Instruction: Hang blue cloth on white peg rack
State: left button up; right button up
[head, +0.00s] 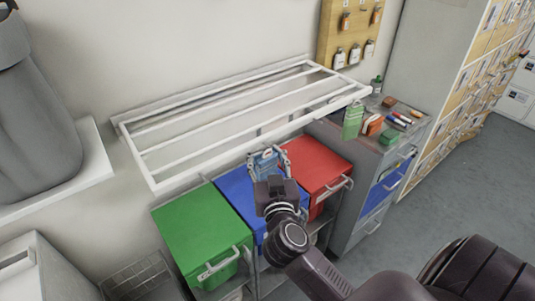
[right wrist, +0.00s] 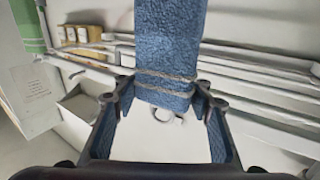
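The blue cloth (head: 265,160) with grey stripes is between the fingertips of my right gripper (head: 268,166), in front of the rack's lower rail. The white rack (head: 150,172) is a frame of several long bars on the wall. Its bars (right wrist: 265,58) also show behind the cloth in the right wrist view. No pegs can be made out clearly. My left gripper is not in view.
Green (head: 200,225), blue (head: 236,190) and red (head: 312,160) bins stand below the rack. A grey drawer cabinet (head: 365,165) with small items on top stands to their right. A white shelf (head: 95,160) juts out at left.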

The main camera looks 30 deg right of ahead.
jog(key=o, duration=0.7)
